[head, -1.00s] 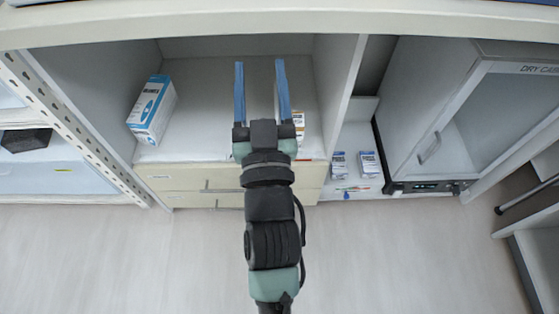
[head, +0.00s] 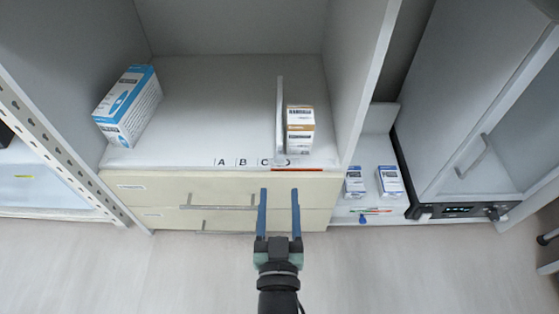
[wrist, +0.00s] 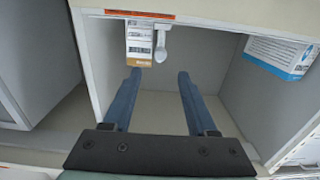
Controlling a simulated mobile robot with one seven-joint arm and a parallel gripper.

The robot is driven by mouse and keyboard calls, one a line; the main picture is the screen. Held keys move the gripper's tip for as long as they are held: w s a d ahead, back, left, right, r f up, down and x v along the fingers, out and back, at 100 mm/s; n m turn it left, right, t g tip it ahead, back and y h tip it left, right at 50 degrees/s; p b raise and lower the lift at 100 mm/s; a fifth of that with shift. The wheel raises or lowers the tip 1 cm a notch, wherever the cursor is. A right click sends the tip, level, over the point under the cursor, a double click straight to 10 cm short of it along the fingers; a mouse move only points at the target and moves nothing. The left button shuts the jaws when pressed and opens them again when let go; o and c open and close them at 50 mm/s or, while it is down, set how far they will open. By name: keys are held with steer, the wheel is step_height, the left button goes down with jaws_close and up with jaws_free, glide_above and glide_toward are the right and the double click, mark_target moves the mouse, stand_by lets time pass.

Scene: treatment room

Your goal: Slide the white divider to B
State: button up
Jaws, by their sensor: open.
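The white divider (head: 280,110) is a thin upright panel on the shelf, standing near the letter C, left of the letter D. Its front end with a rounded knob shows in the wrist view (wrist: 161,45). The letter B (head: 242,162) is printed on the shelf's front edge, to the left of the divider. My gripper (head: 279,193) is open and empty, in front of the drawers and below the divider's front end in the head view. In the wrist view its blue fingers (wrist: 157,77) are apart, with the knob between and beyond their tips.
A white and orange box (head: 300,130) stands close against the divider's right side. A blue and white box (head: 128,105) stands at the shelf's left. The shelf (head: 210,110) is clear between them. A red strip (head: 297,169) marks the edge near D. Drawer handles (head: 220,207) protrude below.

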mark_target(279, 161)
steer(key=w, duration=0.9)
steer(key=shift+r+b, duration=0.1)
steer(key=shift+b, duration=0.25)
steer(key=shift+w, duration=0.65)
jaws_close()
stand_by(0.4)
